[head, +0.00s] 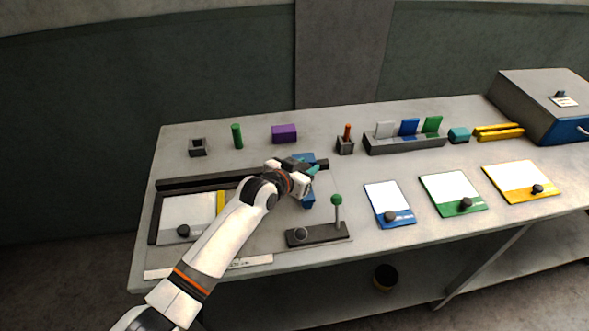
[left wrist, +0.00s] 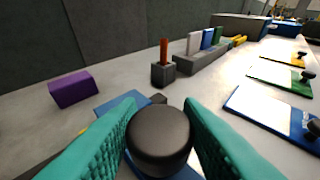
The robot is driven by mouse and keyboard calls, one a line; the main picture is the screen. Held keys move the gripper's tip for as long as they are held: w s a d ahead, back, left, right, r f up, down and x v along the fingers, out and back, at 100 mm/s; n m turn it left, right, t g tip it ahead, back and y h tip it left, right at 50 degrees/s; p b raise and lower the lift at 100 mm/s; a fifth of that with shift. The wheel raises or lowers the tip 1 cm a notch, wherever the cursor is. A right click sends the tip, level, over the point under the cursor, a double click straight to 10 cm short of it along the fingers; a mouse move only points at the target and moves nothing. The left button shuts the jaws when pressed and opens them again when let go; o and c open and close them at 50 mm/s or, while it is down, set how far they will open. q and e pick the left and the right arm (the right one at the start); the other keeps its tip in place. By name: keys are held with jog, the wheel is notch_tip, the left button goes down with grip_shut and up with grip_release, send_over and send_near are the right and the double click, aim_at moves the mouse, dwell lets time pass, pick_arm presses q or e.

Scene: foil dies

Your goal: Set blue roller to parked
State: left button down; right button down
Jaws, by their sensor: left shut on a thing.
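The blue piece, which I take to be the blue roller (head: 308,202), lies at the right end of a long dark rail (head: 205,180). Most of it is hidden under my left gripper (head: 312,178). In the left wrist view, blue surfaces of the roller (left wrist: 122,104) show around a round black knob (left wrist: 160,138). The teal fingers of my left gripper (left wrist: 160,140) stand on either side of the knob and are shut on it. My right gripper is not in view.
Left of the roller lies a dark-framed white plate (head: 190,213) with a yellow strip. A green-topped lever (head: 337,200) stands close in front to the right. Blue, green and yellow plates (head: 452,194) lie farther right. Behind stand a purple block (head: 284,133) and a slotted rack (head: 404,144).

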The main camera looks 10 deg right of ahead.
pick_arm(q)
jog(key=shift+d, duration=0.7)
jog(key=shift+s+d, duration=0.1)
jog(key=shift+d, duration=0.05)
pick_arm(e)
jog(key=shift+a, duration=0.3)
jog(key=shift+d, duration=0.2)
pick_arm(q)
jog(key=c, duration=1.3)
grip_release()
jog(key=shift+o, duration=1.4)
jog(key=shift+d, duration=0.15)
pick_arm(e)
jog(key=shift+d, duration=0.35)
pick_arm(q)
jog(key=shift+s+a+r, duration=0.1)
jog(key=shift+s+a, duration=0.1)
jog(key=shift+a, duration=0.2)
jog(key=v, duration=1.1)
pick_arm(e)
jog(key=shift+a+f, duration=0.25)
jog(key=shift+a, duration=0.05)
